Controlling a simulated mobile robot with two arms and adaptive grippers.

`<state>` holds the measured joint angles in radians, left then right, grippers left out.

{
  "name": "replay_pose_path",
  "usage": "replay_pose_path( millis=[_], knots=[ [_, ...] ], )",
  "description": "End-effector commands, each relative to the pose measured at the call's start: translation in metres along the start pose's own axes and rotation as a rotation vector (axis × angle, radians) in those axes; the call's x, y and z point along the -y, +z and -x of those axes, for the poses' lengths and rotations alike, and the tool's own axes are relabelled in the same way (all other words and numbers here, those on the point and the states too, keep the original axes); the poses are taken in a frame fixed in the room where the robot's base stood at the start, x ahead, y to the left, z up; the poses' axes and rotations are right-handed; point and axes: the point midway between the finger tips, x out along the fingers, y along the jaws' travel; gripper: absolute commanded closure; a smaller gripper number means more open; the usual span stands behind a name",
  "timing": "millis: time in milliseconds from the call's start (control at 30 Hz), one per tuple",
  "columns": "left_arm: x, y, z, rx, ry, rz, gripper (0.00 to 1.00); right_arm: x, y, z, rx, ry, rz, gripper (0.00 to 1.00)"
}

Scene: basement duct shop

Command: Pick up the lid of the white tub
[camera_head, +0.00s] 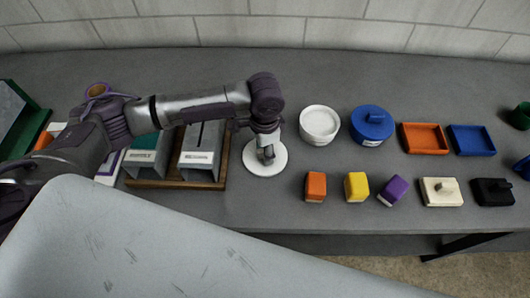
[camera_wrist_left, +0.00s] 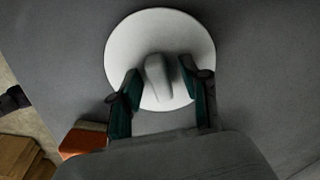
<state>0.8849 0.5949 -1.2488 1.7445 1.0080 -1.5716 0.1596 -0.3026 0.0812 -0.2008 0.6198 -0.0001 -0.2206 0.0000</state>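The white lid (camera_head: 252,165) lies flat on the grey table, a round disc with a raised grip on top. It also shows in the left wrist view (camera_wrist_left: 127,48), with its upright grip (camera_wrist_left: 157,80) near the centre. My left gripper (camera_head: 267,152) points down over the lid. In the left wrist view its two fingers (camera_wrist_left: 161,68) are spread, one on each side of the grip, with gaps between. The white tub (camera_head: 319,123) stands just right of the lid, uncovered and pale inside. My right gripper is not in view.
Right of the white tub are a lidded blue tub (camera_head: 372,124), an orange tray (camera_head: 424,138) and a blue tray (camera_head: 472,140). Orange (camera_head: 316,187), yellow (camera_head: 356,187) and purple (camera_head: 393,191) blocks lie in front, beside cream (camera_head: 441,192) and black (camera_head: 493,192) lids. Grey bins (camera_head: 201,155) stand left.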

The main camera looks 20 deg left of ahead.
Motion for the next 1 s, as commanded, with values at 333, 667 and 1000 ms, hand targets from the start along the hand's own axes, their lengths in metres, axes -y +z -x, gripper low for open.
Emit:
replay_pose_path(
  millis=[333,667,1000],
  knots=[
    [0.0,0.0,0.001,0.0,0.0,0.0,1.0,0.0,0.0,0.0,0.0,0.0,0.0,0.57],
    [0.0,-0.001,0.005,-0.002,0.0,0.0,1.0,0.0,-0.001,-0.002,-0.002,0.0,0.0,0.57],
    [-0.02,-0.008,0.051,-0.006,0.003,-0.008,1.0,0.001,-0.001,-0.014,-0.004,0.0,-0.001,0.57]
  ],
)
